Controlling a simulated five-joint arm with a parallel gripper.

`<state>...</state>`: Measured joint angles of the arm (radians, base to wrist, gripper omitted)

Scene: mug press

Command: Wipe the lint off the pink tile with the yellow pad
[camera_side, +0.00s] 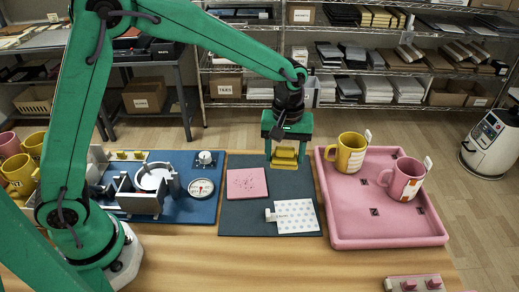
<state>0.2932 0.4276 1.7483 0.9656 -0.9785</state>
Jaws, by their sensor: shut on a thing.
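The pink tile (246,184) lies flat on a dark mat (235,218), with small dark lint specks around its middle. My gripper (286,150) is to the right of the tile and a little toward the back. It is shut on the yellow pad (284,161), which shows under the green jaws. The pad is apart from the tile. I cannot tell whether the pad touches the mat or hangs just above it.
A white dotted sheet (297,222) lies on the mat in front. A pink tray (400,230) at right holds a yellow mug (351,153) and a pink mug (406,180). A blue press fixture (148,212) with a gauge stands left. The wooden table front is mostly clear.

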